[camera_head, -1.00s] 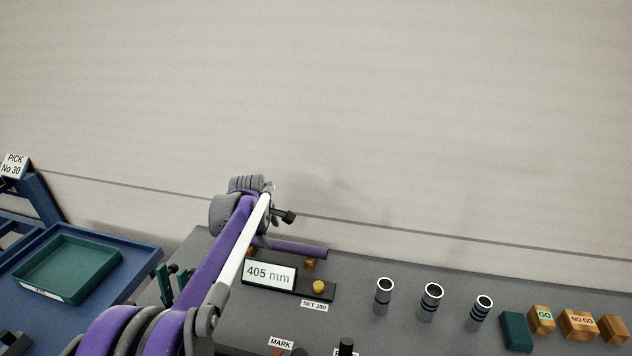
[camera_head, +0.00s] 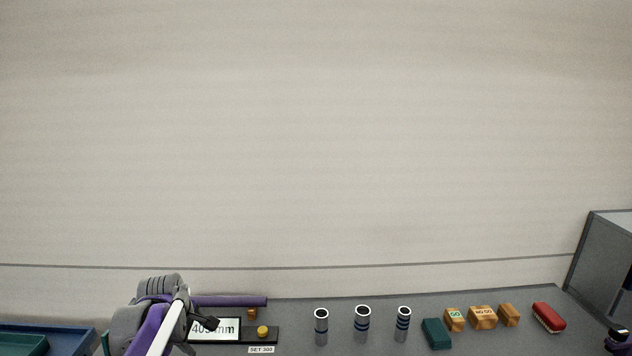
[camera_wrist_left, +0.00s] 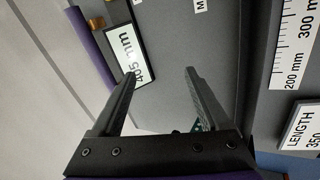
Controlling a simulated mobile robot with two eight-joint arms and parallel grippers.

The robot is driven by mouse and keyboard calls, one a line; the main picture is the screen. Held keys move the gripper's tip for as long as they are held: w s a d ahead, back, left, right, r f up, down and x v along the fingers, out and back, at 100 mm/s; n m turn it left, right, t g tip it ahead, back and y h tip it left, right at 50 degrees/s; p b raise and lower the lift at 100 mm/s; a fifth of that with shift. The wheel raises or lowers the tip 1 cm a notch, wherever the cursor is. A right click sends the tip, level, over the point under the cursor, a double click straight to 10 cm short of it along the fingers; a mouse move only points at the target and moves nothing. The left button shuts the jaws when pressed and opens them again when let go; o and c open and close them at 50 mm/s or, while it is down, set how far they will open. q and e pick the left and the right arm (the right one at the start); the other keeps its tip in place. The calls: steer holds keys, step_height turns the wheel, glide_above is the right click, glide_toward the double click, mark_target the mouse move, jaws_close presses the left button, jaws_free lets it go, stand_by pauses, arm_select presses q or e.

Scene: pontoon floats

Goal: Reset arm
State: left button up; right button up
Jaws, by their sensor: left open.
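My left arm comes in at the lower left of the head view, over the back of the grey bench, and partly covers the display reading 405 mm (camera_head: 229,327). My left gripper (camera_wrist_left: 160,76) shows best in the left wrist view. Its two dark fingers are apart with nothing between them, above the grey bench surface. The display (camera_wrist_left: 128,48) and a purple bar (camera_wrist_left: 88,45) lie beyond the left finger.
Three banded cylinders (camera_head: 362,324), a green block (camera_head: 436,334), wooden GO and NO GO blocks (camera_head: 482,317) and a red brush (camera_head: 548,317) stand on the bench. A grey box (camera_head: 601,250) is at the right. A blue tray (camera_head: 75,341) is lower left. The wall behind is bare.

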arm_select(q)
steer(key=s+d+f+m, duration=0.2)
steer(key=s+m, duration=0.3)
steer(key=s, duration=0.4)
steer(key=s+d+f+m, duration=0.2)
steer(key=s+d+m, duration=0.3)
steer(key=s, duration=0.5)
steer(key=s+d+f+m+t, duration=0.1)
steer(key=s+d+f+m, duration=0.2)
steer(key=s+m, duration=0.3)
steer(key=shift+s+d, duration=0.2)
steer(key=shift+s, duration=0.45)
steer(key=shift+s+d, duration=0.25)
steer(key=shift+s, duration=0.4)
steer(key=shift+s+d, duration=0.2)
steer(key=shift+s, duration=0.45)
